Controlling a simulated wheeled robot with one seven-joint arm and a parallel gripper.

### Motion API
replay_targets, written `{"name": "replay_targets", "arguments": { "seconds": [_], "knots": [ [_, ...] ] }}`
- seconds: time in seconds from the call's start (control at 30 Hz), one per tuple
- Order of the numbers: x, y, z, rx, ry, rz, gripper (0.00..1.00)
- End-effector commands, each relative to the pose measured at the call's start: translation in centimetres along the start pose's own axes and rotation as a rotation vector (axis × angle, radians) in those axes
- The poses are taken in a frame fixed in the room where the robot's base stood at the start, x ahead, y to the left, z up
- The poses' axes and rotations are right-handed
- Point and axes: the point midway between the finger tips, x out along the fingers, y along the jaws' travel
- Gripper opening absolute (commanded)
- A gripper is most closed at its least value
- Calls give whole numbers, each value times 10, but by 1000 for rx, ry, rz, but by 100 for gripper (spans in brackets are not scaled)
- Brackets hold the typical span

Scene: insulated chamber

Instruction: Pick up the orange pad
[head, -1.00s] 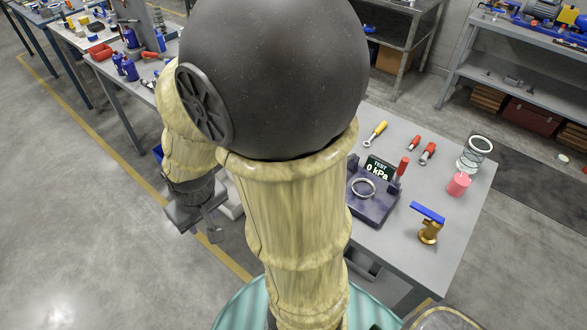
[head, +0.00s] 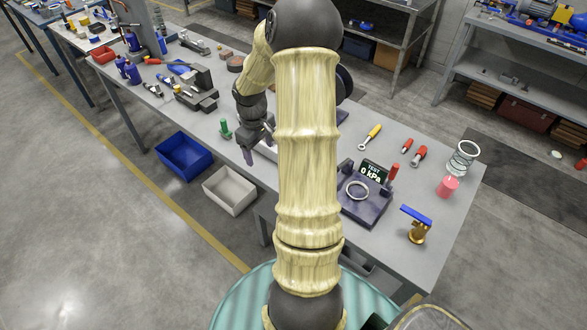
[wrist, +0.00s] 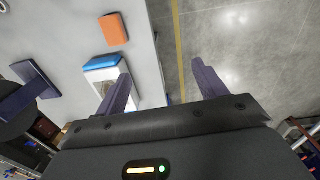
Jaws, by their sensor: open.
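The orange pad (wrist: 113,29) lies flat on the grey bench top in the wrist view, upper left, beyond my fingertips. I cannot make it out in the head view, where my arm covers part of the bench. My gripper (wrist: 158,78) is open and empty, its two purple fingers wide apart. The pad is apart from both fingers. In the head view my gripper (head: 258,146) hangs near the front edge of the bench, left of my upright arm.
A blue and white block (wrist: 103,70) lies between the pad and my left finger in the wrist view. A green-handled item (head: 225,128) stands left of my gripper. A purple test fixture (head: 365,205) sits right of my arm. Blue (head: 184,153) and white (head: 230,190) bins stand below the bench front.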

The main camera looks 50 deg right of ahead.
Motion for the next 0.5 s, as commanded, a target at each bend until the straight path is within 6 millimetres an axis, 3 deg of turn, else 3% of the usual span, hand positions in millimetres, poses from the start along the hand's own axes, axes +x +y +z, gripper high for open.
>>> {"name": "replay_targets", "arguments": {
  "seconds": [0.03,0.1,0.2,0.33,0.5],
  "knots": [
    [0,25,6,18,-2,-13,71],
    [5,54,14,27,-2,-22,71],
    [10,86,27,38,1,-31,71],
    [15,108,36,46,6,-36,71],
    [17,110,37,45,5,-35,71]
  ]
}}
